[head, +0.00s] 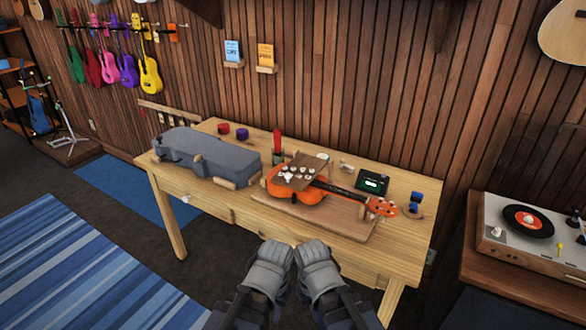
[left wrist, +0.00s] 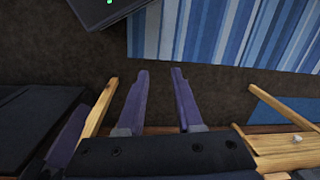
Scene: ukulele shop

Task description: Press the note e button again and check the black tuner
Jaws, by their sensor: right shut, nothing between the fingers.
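The black tuner (head: 372,181) lies at the right of the wooden workbench with a green lit display, too small to read. An orange ukulele (head: 318,196) lies left of it, its headstock to the right. A brown board (head: 301,173) with several small white pieces lies over its body. I cannot tell which piece, if any, is the note e button. My left gripper (head: 275,246) is in front of the bench; the left wrist view shows its fingers (left wrist: 160,72) apart and empty. My right gripper (head: 312,245) is beside it, shut and empty.
A grey case (head: 205,155) fills the bench's left side. Red (head: 223,128) and purple (head: 242,133) round items sit behind it. Small blue items (head: 415,200) stand right of the tuner. A turntable (head: 528,222) is on a cabinet at right. Striped rug (head: 80,265) at left.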

